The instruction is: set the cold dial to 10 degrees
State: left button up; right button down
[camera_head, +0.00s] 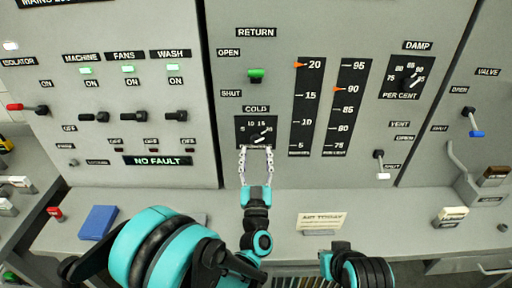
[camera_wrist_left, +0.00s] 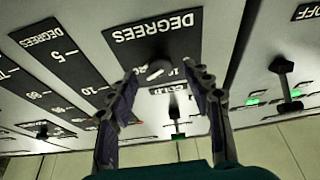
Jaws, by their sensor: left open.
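The cold dial (camera_head: 256,131) is a small black plate with a dark knob and white pointer on the grey panel, under the COLD label. Its pointer slants up and right, past the 15 mark; the exact reading is too small to tell. My left gripper (camera_head: 256,150) is open, its two fingers pointing up at the lower edge of the dial. In the left wrist view the dial's knob (camera_wrist_left: 158,70) shows between the spread fingertips (camera_wrist_left: 163,74), with a finger on each side. I cannot tell whether they touch it. My right gripper is not in view; only part of that arm shows.
The green RETURN lever (camera_head: 256,75) is above the dial. Tall scales (camera_head: 306,105) with orange pointers stand right of it, and the DAMP dial (camera_head: 408,78) farther right. Black switches (camera_head: 134,117) are to the left. A ledge (camera_head: 200,204) with a blue block (camera_head: 98,222) and a card (camera_head: 321,221) runs below.

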aim_at(256, 142)
pick_arm(q)
jog(key=shift+x, duration=1.55)
jog(key=c, duration=1.1)
jog(key=shift+c, duration=0.2)
